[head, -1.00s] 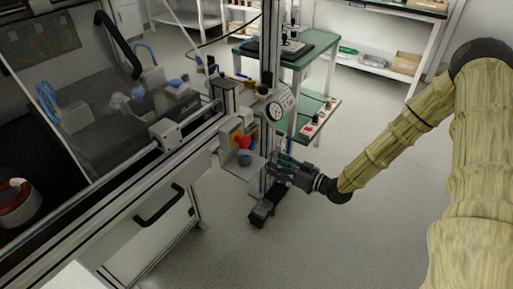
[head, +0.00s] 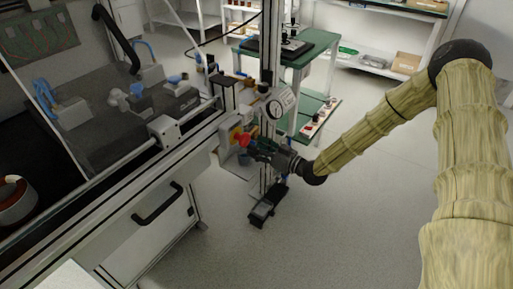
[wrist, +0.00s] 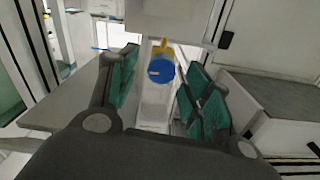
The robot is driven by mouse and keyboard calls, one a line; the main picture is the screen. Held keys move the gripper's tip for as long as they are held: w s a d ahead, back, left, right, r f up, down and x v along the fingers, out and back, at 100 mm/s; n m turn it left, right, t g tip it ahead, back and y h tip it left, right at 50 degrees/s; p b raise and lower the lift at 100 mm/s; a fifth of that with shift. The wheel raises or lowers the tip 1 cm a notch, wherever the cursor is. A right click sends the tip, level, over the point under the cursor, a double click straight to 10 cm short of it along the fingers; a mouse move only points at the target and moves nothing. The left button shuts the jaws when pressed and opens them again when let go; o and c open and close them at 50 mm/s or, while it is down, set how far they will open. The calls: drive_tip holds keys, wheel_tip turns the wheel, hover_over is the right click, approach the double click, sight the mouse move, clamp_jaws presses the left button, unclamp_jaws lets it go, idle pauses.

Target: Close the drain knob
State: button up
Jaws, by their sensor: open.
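A blue round knob (wrist: 160,72) with a yellow part behind it sits between my fingers in the wrist view, a little ahead of them. The frames do not label which knob is the drain knob. My gripper is open, with green-padded fingers to the left and right of the blue knob in the wrist view (wrist: 162,88). No contact with the knob is visible.
A round gauge (head: 281,102) is just above my gripper on the machine's post. The machine's door with a black handle (head: 158,204) is at left. A green-topped table (head: 312,50) stands behind. The floor at right front is clear.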

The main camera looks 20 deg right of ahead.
drive_tip(key=shift+w+a, duration=0.3)
drive_tip(key=shift+w, duration=0.05)
drive_tip(key=c, duration=1)
drive_tip(key=shift+m, duration=0.3)
drive_tip(key=o, duration=1)
